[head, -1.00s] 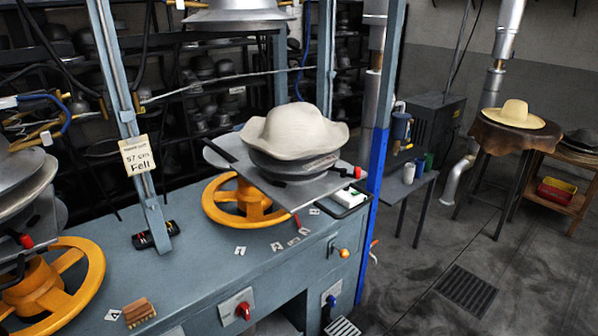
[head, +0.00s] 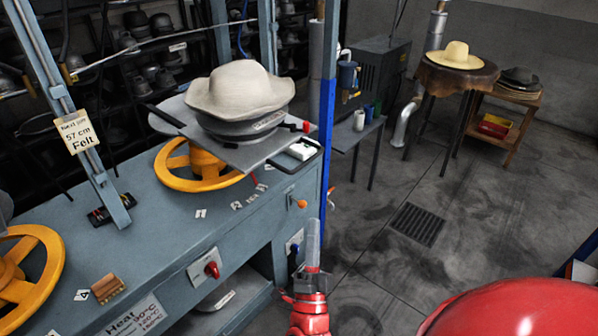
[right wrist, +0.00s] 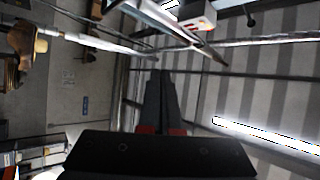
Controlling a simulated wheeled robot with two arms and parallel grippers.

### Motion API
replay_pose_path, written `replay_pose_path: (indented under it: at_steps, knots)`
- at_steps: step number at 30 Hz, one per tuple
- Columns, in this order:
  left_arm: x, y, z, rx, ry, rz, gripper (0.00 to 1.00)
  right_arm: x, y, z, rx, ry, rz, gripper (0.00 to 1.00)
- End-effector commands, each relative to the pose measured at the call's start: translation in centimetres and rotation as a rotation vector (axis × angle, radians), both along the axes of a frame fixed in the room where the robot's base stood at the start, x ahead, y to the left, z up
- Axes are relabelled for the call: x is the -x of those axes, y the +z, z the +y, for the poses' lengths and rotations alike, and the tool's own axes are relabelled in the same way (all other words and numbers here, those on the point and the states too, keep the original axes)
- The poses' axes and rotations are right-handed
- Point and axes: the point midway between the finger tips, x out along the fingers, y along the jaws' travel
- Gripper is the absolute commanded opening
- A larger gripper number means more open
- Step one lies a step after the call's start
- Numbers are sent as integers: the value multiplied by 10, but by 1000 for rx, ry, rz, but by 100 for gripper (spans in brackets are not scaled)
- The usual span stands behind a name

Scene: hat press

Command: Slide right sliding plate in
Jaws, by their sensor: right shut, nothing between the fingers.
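The right sliding plate (head: 238,157) is a grey metal plate on the press above a yellow handwheel (head: 178,178). A pale felt hat (head: 240,88) sits on a dark block on it. A red-tipped handle (head: 306,127) sticks out at the plate's right side, and a black bar (head: 164,116) at its left. My right gripper (head: 313,226) points upward in front of the bench's right end, below and apart from the plate. It is shut and empty. Its closed fingers also show in the right wrist view (right wrist: 161,85). My left gripper is not in view.
A blue post (head: 326,140) stands just right of the plate. A tray with a white box (head: 303,149) is at the bench corner. A second yellow wheel (head: 30,265) is at left. The floor to the right is open around a drain grate (head: 417,224).

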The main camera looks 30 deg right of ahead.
Motion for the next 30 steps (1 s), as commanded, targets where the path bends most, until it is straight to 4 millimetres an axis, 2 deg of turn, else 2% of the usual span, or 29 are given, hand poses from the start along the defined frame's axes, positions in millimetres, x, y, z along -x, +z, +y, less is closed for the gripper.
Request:
replay_pose_path:
  at_steps: [1,3,6,12,17,22,30]
  knots:
    - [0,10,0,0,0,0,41,-6,5,-11,-117,49,31,0]
    - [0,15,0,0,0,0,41,-14,-1,-20,-277,131,74,0]
    - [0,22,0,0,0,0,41,-21,-9,-27,-470,231,116,0]
    - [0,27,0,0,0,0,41,-23,-18,-28,-681,345,152,0]
    - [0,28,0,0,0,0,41,-29,-19,-29,-713,364,156,0]
    - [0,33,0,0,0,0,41,-48,-13,-41,-705,357,151,0]
    - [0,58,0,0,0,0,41,-102,-1,-61,-703,360,155,0]
